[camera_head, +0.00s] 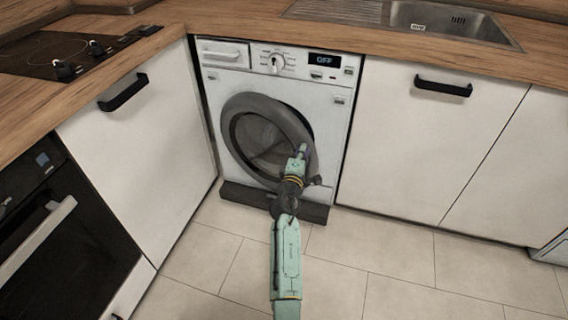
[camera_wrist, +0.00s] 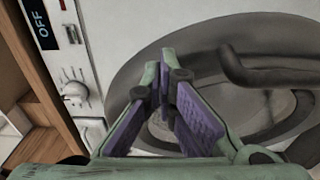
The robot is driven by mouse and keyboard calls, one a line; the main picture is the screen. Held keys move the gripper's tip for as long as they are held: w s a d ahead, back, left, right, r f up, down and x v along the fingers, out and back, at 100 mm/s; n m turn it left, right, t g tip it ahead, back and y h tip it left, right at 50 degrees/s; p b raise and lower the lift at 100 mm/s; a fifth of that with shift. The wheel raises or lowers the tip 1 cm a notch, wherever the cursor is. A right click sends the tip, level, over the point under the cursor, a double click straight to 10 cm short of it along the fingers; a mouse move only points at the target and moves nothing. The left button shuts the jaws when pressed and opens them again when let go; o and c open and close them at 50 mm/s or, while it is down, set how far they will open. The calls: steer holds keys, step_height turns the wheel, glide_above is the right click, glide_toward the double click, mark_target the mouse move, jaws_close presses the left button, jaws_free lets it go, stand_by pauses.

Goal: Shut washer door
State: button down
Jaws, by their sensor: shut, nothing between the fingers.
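The white washer (camera_head: 225,95) is built in under the counter, and its display reads OFF. Its round door (camera_head: 247,104) has a thick dark grey ring around a glass centre. The ring seems to stand a little out from the front panel; the exact gap is hard to tell. My gripper (camera_head: 303,150) is in front of the door's right side, close to the ring. In the wrist view the fingers of my gripper (camera_wrist: 166,75) are shut and empty, with the grey door ring (camera_wrist: 135,72) behind them. Contact with the door cannot be told.
A wooden counter (camera_head: 175,25) runs above, with a hob (camera_head: 60,55) at left and a sink (camera_head: 445,20) at right. White cabinets (camera_head: 425,135) flank the washer; an oven (camera_head: 60,240) is at lower left. The tiled floor (camera_head: 390,270) is clear.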

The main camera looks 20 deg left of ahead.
steer(key=w+d+b, duration=0.3)
steer(key=w, duration=0.9)
steer(key=shift+d, duration=0.15)
steer(key=shift+r, duration=0.1)
